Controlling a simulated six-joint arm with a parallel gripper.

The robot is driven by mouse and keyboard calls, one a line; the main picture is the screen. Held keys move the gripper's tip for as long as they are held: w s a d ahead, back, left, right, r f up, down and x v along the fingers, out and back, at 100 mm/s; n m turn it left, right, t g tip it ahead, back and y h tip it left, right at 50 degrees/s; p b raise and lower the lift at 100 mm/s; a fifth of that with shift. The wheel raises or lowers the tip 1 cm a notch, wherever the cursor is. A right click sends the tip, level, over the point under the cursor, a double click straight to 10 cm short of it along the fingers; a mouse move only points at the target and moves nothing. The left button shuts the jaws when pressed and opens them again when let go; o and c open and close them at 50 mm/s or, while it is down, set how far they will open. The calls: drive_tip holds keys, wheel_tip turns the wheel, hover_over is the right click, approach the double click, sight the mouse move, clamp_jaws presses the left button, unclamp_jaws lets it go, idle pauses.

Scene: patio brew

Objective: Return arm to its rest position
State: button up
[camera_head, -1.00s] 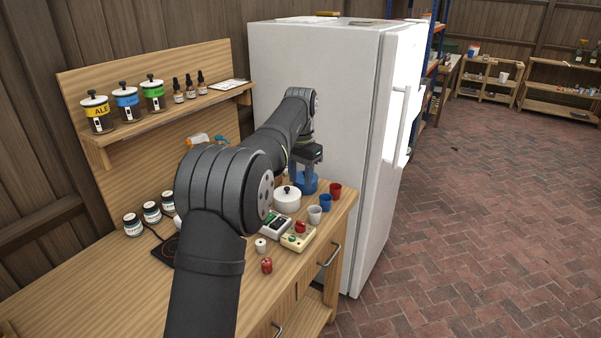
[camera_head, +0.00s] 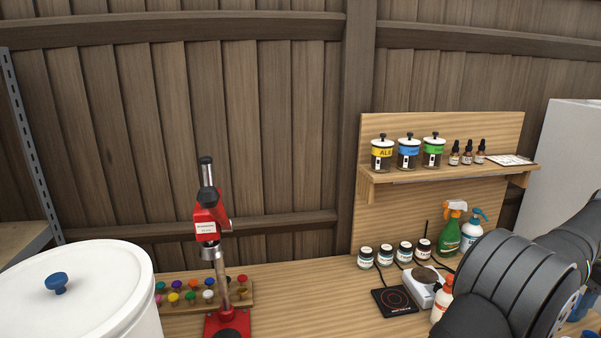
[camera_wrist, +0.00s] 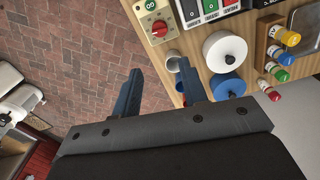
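My gripper (camera_wrist: 159,80) is open in the wrist view, with its two blue-grey fingers spread apart and nothing held between them. Below it are the wooden counter (camera_wrist: 262,40) and the brick floor (camera_wrist: 70,55). In the head view my dark arm shows only at the right edge, and the gripper itself is not visible there.
Several colour-capped small bottles (camera_wrist: 284,37) line the right. In the head view, a large white bucket (camera_head: 85,295), a red bench capper (camera_head: 208,225), a black hot plate (camera_head: 394,301) and spray bottles (camera_head: 447,233) stand leftward of my arm.

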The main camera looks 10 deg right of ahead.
wheel_tip(320, 180, down, 16)
drive_tip(key=shift+f, duration=0.2)
drive_tip(key=shift+r, duration=0.1)
idle(0.4)
